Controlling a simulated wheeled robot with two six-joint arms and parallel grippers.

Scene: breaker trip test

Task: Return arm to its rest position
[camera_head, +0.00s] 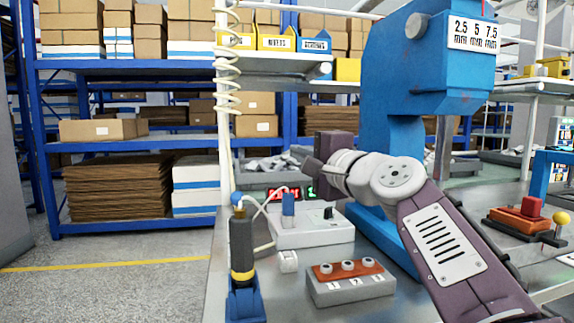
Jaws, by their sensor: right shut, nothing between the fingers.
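My right arm (435,235) comes in from the lower right and reaches over the workbench. Its right gripper (328,150) is a dark block at the end of the wrist, shut with nothing in it. It hangs in the air above and behind the white test box (312,232), apart from it. The test box has a lit red and green display (285,193) at its back, a blue part (288,205) and a black switch on top. The gripper's fingertips are hard to make out at this angle. My left gripper is not in view.
A blue press-like machine (392,90) stands close behind my right arm. A grey block with three buttons (348,283) and a dark tool in a blue stand (242,262) are in front. A red-button box (520,220) sits at right. Shelves (125,145) stand behind.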

